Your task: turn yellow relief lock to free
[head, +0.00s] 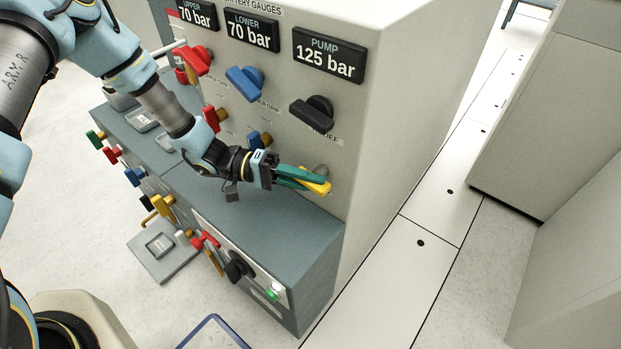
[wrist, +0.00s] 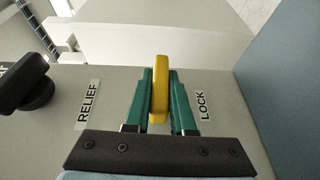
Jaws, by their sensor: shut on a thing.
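The yellow relief lock (wrist: 158,76) is a rounded lever on the grey panel, between the labels RELIEF (wrist: 88,103) and LOCK (wrist: 202,105) in the wrist view. My gripper (wrist: 160,80) has a green finger on each side of it and is shut on it. In the head view the yellow lever (head: 318,187) shows at the tips of my gripper (head: 303,179), low on the panel's right part. The fingers hide part of the lever there. The lever's mount on the panel is mostly hidden.
A black relief knob (head: 313,113) sits above the lock, under the PUMP display (head: 329,56) reading 125 bar. Red knob (head: 197,60) and blue knob (head: 245,83) stand to the left. A blue-grey ledge (head: 290,225) lies below my gripper.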

